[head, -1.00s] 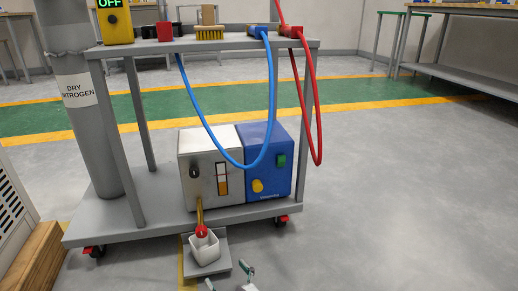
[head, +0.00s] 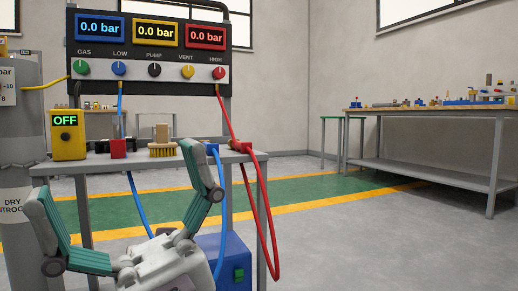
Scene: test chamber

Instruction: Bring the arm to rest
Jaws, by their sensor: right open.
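My right gripper (head: 115,174) stands large in the lower left of the head view, fingers pointing up. Its two fingers with teal ribbed pads are spread wide, with nothing between them. The white gripper body is at the bottom edge; the rest of the arm is out of the picture. The gripper appears in front of the cart's top shelf (head: 95,163) and covers part of it. I cannot tell how far apart they are. My left gripper is not in view.
The cart carries a gauge panel (head: 152,75), a yellow box reading OFF (head: 68,135) and a brush (head: 162,150). A red hose (head: 262,215) and a blue hose (head: 135,195) hang down. A workbench (head: 430,172) stands at right; the floor before it is clear.

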